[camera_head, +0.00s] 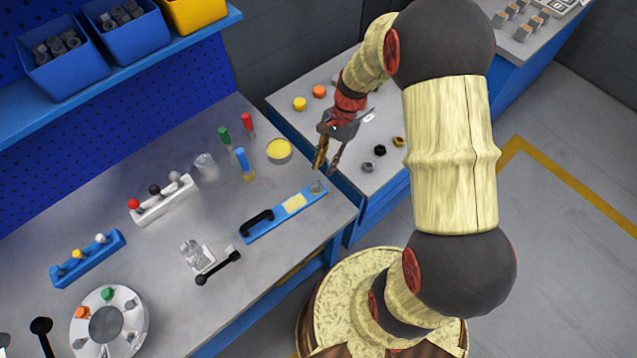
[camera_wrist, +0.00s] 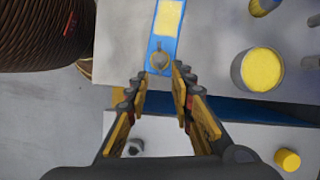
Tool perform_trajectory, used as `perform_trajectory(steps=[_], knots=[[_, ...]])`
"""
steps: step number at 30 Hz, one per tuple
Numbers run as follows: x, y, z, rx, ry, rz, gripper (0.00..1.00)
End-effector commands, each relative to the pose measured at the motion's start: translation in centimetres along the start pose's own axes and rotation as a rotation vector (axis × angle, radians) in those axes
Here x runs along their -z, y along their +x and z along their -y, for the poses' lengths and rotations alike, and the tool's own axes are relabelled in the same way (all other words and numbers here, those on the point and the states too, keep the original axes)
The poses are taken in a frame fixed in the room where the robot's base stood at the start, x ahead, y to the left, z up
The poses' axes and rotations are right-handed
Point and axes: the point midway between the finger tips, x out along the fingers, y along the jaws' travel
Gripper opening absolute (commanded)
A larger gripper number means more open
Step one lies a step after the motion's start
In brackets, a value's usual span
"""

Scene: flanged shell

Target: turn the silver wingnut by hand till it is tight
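A small silver piece, which looks like the wingnut (camera_head: 317,187), sits at the right end of a blue bar (camera_head: 272,222) on the workbench. The bar also carries a black handle and a pale yellow patch. In the wrist view the silver piece (camera_wrist: 158,61) shows as a round grey shape at the bar's end; its wings are too small to make out. My gripper (camera_head: 328,168) is above the bench edge near that end. In the wrist view my gripper (camera_wrist: 160,82) is open, its fingers apart with nothing between them. The silver piece lies just beyond the fingertips.
A yellow-topped can (camera_head: 279,151) and a blue-handled tool (camera_head: 243,163) stand left of my gripper. A lower side table (camera_head: 388,187) holds a silver nut (camera_head: 367,166), a black knob (camera_head: 379,150) and yellow and orange caps. A gap separates the two surfaces.

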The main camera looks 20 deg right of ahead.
Motion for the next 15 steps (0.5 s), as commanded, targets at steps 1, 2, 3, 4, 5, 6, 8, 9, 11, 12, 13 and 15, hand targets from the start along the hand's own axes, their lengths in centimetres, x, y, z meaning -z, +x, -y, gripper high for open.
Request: perform_trajectory(steps=[1,2,3,4,5,6,8,9,11,12,13,15], knots=[[0.0,0.9,-0.1,-0.002,-0.001,0.001,0.23],[0.0,1.4,-0.1,-0.003,-0.001,0.001,0.23],[0.0,2.1,-0.1,-0.004,-0.001,0.002,0.23],[0.0,2.6,-0.1,-0.003,-0.001,0.002,0.23],[0.0,3.1,-0.1,-0.003,-0.001,0.001,0.23],[0.0,3.6,-0.1,-0.003,-0.001,0.001,0.23],[0.0,4.5,-0.1,-0.003,0.000,0.002,0.23],[0.0,4.9,-0.1,-0.002,0.000,0.001,0.23],[0.0,5.5,0.0,-0.002,-0.001,0.001,0.23],[0.0,5.8,0.0,-0.002,-0.001,0.001,0.23],[0.0,5.9,0.0,-0.002,-0.001,0.001,0.23],[0.0,6.2,-0.1,-0.002,-0.001,0.000,0.23]])
